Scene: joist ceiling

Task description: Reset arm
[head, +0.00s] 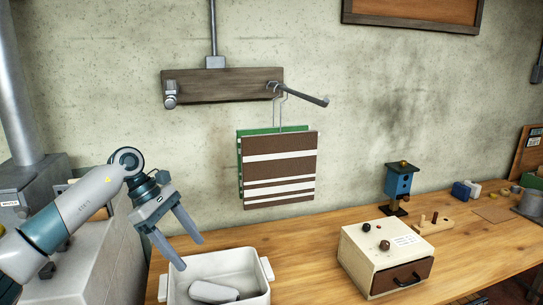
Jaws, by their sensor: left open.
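My left gripper (190,251) is open and empty. Its two grey fingers point down and to the right, above and behind the left part of a white bin (258,293) as seen in the head view. The arm comes in from the left edge. My right gripper does not show.
The bin holds a pale rounded object (213,292). A striped brown and white cloth (280,172) hangs from a hook rail (225,86) on the wall. A cream drawer box (365,257) and a blue lantern-like piece (398,185) stand on the wooden bench (310,280).

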